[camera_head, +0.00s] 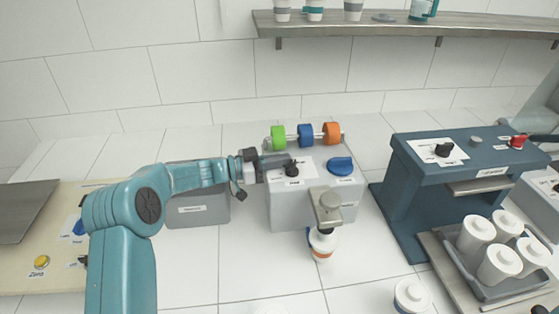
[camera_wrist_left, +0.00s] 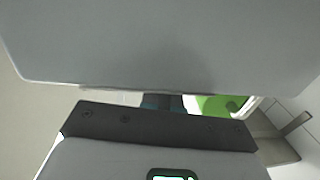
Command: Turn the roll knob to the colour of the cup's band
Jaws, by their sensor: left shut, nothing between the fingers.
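The grey filler box (camera_head: 312,212) stands in the middle of the head view. Its black roll knob (camera_head: 291,171) sits on a white label plate on top. Green (camera_head: 278,138), blue (camera_head: 305,135) and orange (camera_head: 332,132) rolls sit on a rod behind it. The cup (camera_head: 322,243) stands under the spout; its band looks orange. My left gripper (camera_head: 264,163) is shut and empty, just left of the knob; I cannot tell whether it touches. In the left wrist view, a grey surface fills the top and a green roll (camera_wrist_left: 220,105) shows at right.
A blue knob (camera_head: 340,166) is right of the roll knob. A dark teal machine (camera_head: 436,200) stands at right, with a tray of white cups (camera_head: 478,292) before it. A shelf (camera_head: 400,29) hangs above. A grey box (camera_head: 198,211) lies below my left forearm.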

